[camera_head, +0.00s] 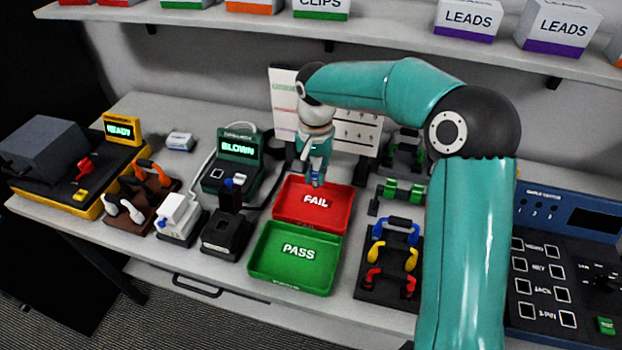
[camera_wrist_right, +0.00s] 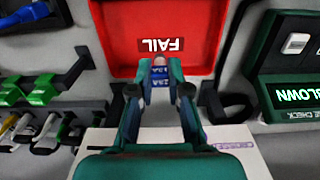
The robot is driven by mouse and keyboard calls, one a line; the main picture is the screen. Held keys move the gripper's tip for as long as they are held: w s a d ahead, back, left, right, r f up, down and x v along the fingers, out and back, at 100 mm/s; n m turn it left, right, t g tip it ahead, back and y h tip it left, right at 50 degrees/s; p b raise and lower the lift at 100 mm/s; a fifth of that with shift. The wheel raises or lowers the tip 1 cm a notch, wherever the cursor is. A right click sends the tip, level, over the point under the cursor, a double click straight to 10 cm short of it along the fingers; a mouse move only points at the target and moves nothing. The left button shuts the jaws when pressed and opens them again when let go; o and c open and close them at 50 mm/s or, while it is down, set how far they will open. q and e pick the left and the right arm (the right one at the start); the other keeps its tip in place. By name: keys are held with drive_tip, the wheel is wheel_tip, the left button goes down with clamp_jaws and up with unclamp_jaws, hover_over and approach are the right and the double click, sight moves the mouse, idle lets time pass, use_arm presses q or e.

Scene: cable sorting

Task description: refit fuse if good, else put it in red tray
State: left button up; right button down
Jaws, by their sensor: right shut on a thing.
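My right gripper (camera_head: 316,177) is above the back part of the red tray (camera_head: 328,222), which is marked FAIL. In the right wrist view the gripper (camera_wrist_right: 161,84) is shut on a small blue fuse (camera_wrist_right: 160,72) with white lettering, held between the fingertips. The red tray also shows in the wrist view (camera_wrist_right: 120,25), just beyond the fuse. The fuse tester (camera_head: 239,147) has a lit screen that reads BLOWN, and it shows in the wrist view too (camera_wrist_right: 293,93). My left gripper is not in view.
A green PASS tray (camera_head: 262,278) stands in front of the red one. A black holder with a blue-topped part (camera_head: 228,230) is at left. Racks of coloured leads (camera_head: 390,287) stand at right. A white chart (camera_head: 356,125) is behind.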

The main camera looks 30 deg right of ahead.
sight(315, 187)
drive_tip(key=shift+f, duration=0.55)
drive_tip(key=shift+f+b, duration=0.35)
drive_tip(key=shift+b, duration=0.25)
wheel_tip(315, 187, down, 3)
drive_tip(key=shift+b, duration=1.2)
drive_tip(key=shift+f+b, duration=0.4)
drive_tip(key=shift+f, duration=0.25)
drive_tip(key=shift+r, duration=0.1)
drive_tip(key=shift+f+b, duration=0.5)
drive_tip(key=shift+f, duration=0.4)
idle(0.3)
drive_tip(key=shift+a, duration=0.1)
drive_tip(key=c, duration=1)
unclamp_jaws()
drive_tip(key=shift+c, duration=0.2)
